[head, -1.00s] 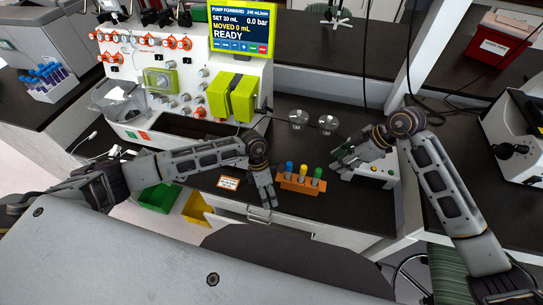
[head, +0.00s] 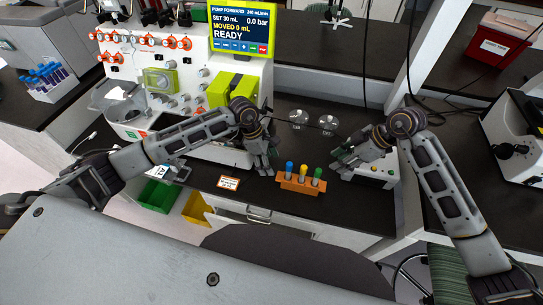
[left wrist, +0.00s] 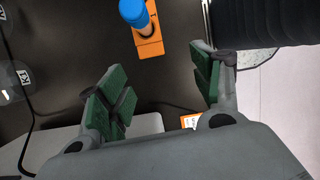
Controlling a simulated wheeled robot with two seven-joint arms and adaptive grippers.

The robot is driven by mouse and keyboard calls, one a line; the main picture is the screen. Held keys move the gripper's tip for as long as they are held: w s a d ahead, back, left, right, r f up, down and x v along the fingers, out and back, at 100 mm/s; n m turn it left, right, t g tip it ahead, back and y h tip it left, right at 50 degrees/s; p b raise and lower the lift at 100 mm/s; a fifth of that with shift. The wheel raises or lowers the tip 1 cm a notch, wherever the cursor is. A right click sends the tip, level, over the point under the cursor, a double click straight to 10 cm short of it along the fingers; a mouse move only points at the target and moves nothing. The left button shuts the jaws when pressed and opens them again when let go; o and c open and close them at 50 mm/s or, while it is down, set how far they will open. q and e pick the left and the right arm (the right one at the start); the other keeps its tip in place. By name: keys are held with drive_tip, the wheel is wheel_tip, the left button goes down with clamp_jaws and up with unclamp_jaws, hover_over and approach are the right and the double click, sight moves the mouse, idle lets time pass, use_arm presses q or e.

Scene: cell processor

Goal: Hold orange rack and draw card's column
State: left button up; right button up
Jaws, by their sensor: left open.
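The orange rack (head: 301,187) stands on the dark counter and holds upright columns: blue-capped (head: 289,167), yellow-capped (head: 303,170) and green-capped (head: 318,173). A small orange-bordered white card (head: 228,183) lies left of the rack; its text is unreadable. My left gripper (head: 263,167) is open and empty, just left of the rack's blue end. In the left wrist view its green-padded fingers (left wrist: 158,82) are spread, with the rack (left wrist: 150,47) and blue column (left wrist: 134,12) beyond them. My right gripper (head: 341,162) is right of the rack; its finger opening is unclear.
The cell processor with its lime-green pump (head: 222,90) and READY screen (head: 241,30) stands behind. A white box (head: 376,171) sits beside my right gripper. The counter's front edge is close.

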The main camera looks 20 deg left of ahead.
sight(283, 176)
use_arm(q)
drive_tip(key=shift+w+d+r+m+h, duration=0.2)
drive_tip(key=shift+w+d+r+m, duration=0.1)
drive_tip(key=shift+r, duration=0.15)
drive_tip(key=shift+w+d+r+m+h, duration=0.2)
drive_tip(key=shift+w+r, duration=0.1)
drive_tip(key=shift+r, duration=0.1)
drive_tip(key=shift+f, duration=0.1)
drive_tip(key=shift+w+x, duration=0.1)
drive_tip(key=shift+x, duration=3.3)
drive_tip(key=shift+w+x, duration=0.15)
drive_tip(key=shift+x, duration=3.25)
drive_tip(key=shift+a, duration=0.1)
clamp_jaws()
